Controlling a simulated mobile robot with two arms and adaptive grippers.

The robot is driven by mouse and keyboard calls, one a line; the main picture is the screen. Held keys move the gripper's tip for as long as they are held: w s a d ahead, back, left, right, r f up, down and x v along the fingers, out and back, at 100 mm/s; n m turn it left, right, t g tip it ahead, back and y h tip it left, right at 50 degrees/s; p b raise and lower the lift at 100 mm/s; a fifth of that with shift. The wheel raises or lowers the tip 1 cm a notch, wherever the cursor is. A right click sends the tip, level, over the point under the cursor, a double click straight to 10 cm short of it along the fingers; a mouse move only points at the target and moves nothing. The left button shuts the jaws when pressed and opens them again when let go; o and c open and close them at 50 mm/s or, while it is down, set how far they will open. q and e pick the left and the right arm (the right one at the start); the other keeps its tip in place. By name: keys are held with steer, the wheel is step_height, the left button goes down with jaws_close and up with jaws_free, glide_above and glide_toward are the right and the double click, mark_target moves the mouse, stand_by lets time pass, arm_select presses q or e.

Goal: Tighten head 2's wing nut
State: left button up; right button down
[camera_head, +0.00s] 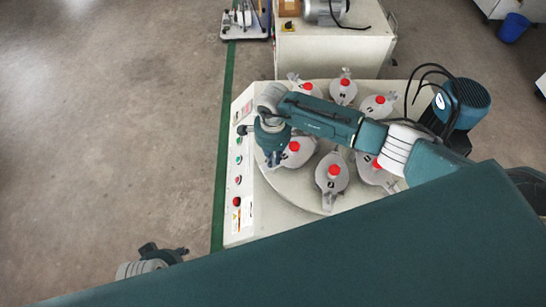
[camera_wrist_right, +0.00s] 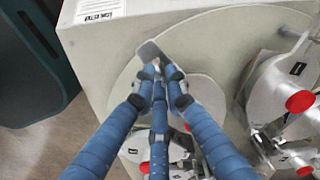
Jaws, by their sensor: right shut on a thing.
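The tile testing machine has a round plate (camera_head: 318,198) carrying several grey heads with red knobs. My right arm reaches over it from the right. My right gripper (camera_head: 273,160) points down at the plate's left edge, beside a head (camera_head: 296,151). In the right wrist view its three blue fingers (camera_wrist_right: 158,72) are closed together around a small grey metal wing (camera_wrist_right: 150,52), which looks like that head's wing nut. The fingers hide most of the nut and part of the head. The head's number is not readable. My left gripper (camera_head: 165,252) is low at the left, away from the machine; its opening is unclear.
A panel with buttons (camera_head: 238,180) runs along the machine's left side. A neighbouring head (camera_wrist_right: 285,95) stands close on the right in the wrist view. A blue motor (camera_head: 462,103) with black cables is at the back right. The floor at left is clear.

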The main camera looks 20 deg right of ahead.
steer(key=m, duration=0.2)
steer(key=shift+w+r+m, duration=0.1)
steer(key=shift+m, duration=0.3)
steer(key=m, duration=0.2)
steer(key=shift+a+m+p, duration=0.1)
steer(key=shift+m+p, duration=0.2)
steer(key=shift+p, duration=0.1)
steer(key=m+p, duration=0.1)
steer(key=m, duration=0.3)
steer(key=shift+w, duration=0.15)
steer(key=m+p, duration=0.1)
steer(key=m, duration=0.3)
steer(key=shift+w+m, duration=0.1)
steer(key=shift+m, duration=0.2)
arm_select(q)
steer(key=s+f+p, duration=0.1)
steer(key=s+f, duration=0.4)
steer(key=f, duration=0.7)
steer(key=shift+a+g, duration=0.3)
steer(key=shift+g, duration=0.1)
arm_select(e)
steer(key=shift+w+m, duration=0.1)
steer(key=shift+m, duration=1.2)
arm_select(q)
steer(key=shift+s+f, duration=0.1)
arm_select(e)
steer(key=c, duration=1.8)
jaws_free()
steer(key=shift+o, duration=0.2)
